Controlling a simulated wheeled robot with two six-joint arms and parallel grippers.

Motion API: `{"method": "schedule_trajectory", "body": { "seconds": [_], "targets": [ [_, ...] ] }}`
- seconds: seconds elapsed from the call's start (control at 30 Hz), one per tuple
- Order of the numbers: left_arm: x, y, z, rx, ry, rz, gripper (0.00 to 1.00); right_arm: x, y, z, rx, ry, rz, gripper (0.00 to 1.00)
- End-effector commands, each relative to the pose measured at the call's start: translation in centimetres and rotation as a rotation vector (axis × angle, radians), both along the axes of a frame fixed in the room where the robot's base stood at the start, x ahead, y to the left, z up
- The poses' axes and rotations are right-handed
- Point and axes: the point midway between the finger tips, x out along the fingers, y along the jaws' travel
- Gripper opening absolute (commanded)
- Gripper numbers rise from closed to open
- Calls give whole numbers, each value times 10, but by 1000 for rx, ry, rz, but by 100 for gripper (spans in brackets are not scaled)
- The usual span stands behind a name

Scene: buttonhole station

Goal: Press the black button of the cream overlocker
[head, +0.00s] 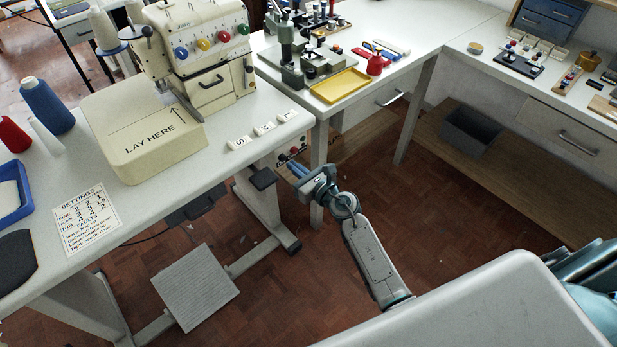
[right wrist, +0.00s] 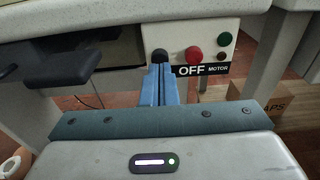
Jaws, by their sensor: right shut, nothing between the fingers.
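The cream overlocker (head: 205,50) stands on the white table (head: 235,155), with its switch panel (head: 291,154) under the table's right edge. My right gripper (head: 295,168) is shut and empty, pointing at the panel. In the right wrist view its blue fingertips (right wrist: 160,70) overlap the lower edge of the black button; I cannot tell whether they touch it. My left gripper is not in view.
A dark pad (right wrist: 62,68) on an arm hangs below the table, left of the fingers. A grey table leg (right wrist: 275,55) stands close on the right.

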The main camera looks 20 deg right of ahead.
Motion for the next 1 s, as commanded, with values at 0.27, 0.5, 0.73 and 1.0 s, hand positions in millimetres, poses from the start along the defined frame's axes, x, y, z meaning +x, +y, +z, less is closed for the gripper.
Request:
{"method": "schedule_trajectory", "body": {
  "seconds": [0.27,0.5,0.73,1.0],
  "targets": [
    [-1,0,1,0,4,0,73,20,7,-2,0,1,0,0],
    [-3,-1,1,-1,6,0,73,21,8,-2,0,1,0,0],
    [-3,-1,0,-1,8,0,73,32,12,-2,1,-2,0,0],
    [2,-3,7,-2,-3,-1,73,43,15,0,1,-5,0,0]
  ]
}}
